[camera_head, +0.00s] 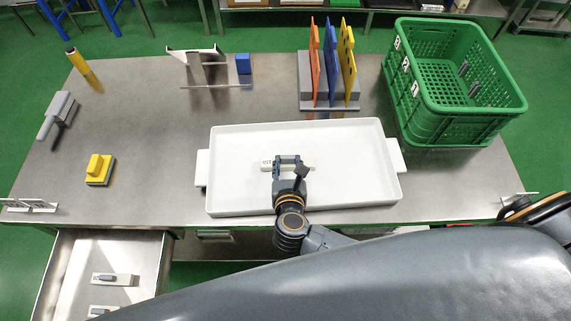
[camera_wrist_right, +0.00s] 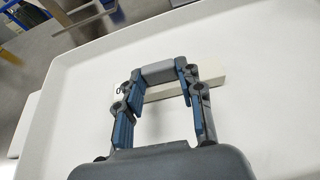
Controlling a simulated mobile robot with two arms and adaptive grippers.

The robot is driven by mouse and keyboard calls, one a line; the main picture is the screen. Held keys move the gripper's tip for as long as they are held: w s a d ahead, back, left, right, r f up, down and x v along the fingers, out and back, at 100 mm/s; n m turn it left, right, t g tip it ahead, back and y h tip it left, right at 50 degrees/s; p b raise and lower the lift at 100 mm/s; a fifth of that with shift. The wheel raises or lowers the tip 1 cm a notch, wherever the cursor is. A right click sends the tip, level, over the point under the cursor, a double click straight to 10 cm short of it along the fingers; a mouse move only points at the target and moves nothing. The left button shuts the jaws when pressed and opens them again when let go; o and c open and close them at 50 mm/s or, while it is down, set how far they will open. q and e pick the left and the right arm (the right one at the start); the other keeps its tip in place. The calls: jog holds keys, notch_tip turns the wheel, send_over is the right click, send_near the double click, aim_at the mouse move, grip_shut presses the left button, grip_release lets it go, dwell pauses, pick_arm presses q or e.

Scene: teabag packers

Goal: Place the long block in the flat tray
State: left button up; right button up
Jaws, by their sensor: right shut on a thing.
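The flat tray (camera_head: 350,185) is white and shallow, with a handle tab at each end. It lies at the front middle of the table and also shows in the right wrist view (camera_wrist_right: 270,115). The long block (camera_head: 267,166) is a pale bar, within the tray's rim. Its grey handle (camera_wrist_right: 160,72) and pale body (camera_wrist_right: 210,82) show in the right wrist view. My right gripper (camera_head: 288,161) is shut on the handle from above. I cannot tell whether the block touches the tray floor. The fingers hide part of it. My left gripper is not in view.
A green crate (camera_head: 425,122) stands to the right, near the tray. A rack (camera_head: 308,90) with upright coloured boards is behind it. A yellow block (camera_head: 98,169) lies at left. An open drawer (camera_head: 75,255) at front left holds similar pale bars (camera_head: 112,279). The tray's right part is clear.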

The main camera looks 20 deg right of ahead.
jog(key=shift+s+d+f, duration=0.15)
jog(key=shift+d, duration=0.2)
jog(key=o, duration=1.2)
jog(key=shift+a, duration=0.1)
jog(key=shift+r, duration=0.2)
jog(key=shift+s+a, duration=0.1)
jog(key=shift+s, duration=0.2)
jog(key=b+v, duration=0.2)
jog(key=v, duration=0.7)
jog(key=shift+s+a, duration=0.1)
jog(key=shift+s, duration=0.3)
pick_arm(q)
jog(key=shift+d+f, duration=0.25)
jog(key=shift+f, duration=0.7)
pick_arm(e)
jog(key=shift+s+a+r, duration=0.2)
jog(key=shift+s+r, duration=0.3)
jog(key=shift+s, duration=0.1)
